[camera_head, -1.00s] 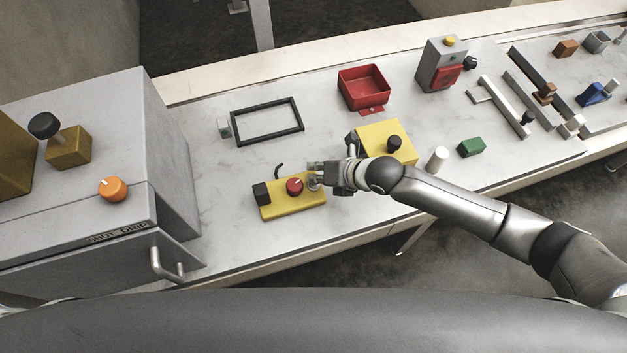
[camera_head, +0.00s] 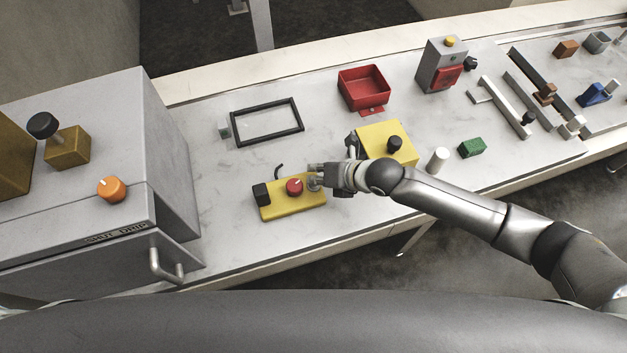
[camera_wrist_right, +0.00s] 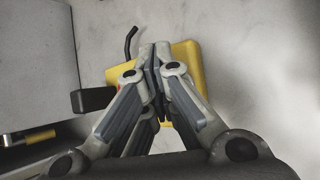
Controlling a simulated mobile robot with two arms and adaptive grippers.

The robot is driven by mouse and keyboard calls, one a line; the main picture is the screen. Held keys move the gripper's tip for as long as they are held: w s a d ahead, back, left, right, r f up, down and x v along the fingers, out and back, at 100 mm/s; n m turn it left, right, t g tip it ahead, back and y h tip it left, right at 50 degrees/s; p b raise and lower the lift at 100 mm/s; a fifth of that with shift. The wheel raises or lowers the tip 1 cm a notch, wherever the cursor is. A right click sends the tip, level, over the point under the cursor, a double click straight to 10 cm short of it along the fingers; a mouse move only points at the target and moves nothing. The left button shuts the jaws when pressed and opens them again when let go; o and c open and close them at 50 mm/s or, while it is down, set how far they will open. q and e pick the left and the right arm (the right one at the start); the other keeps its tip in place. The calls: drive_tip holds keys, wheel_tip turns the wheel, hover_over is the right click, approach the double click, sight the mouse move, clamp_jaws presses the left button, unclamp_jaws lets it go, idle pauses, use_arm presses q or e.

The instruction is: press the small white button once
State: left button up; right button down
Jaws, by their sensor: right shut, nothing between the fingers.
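A yellow control base (camera_head: 290,207) lies on the worktop, left of centre in the head view. It carries a black block (camera_head: 261,194) and a red knob with a white mark (camera_head: 294,186). My right gripper (camera_head: 315,176) is over the right end of this base, its fingers pointing left in the head view. In the right wrist view my right gripper (camera_wrist_right: 155,52) is shut and empty, in front of the yellow base (camera_wrist_right: 191,55). I cannot make out a small white button; the fingers cover part of the base. I cannot tell whether the fingertips touch it. My left gripper is out of view.
A yellow box with a black knob (camera_head: 395,144) stands close beside my right wrist. A white cylinder (camera_head: 438,159) and a green block (camera_head: 472,147) are further right. A black frame (camera_head: 267,141) and a red bin (camera_head: 363,89) lie behind. A grey cabinet (camera_head: 172,165) stands left.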

drive_tip(key=shift+r+p, duration=0.5)
drive_tip(key=shift+r, duration=0.25)
wheel_tip(320, 180, up, 5)
drive_tip(key=p, duration=0.4)
idle(0.7)
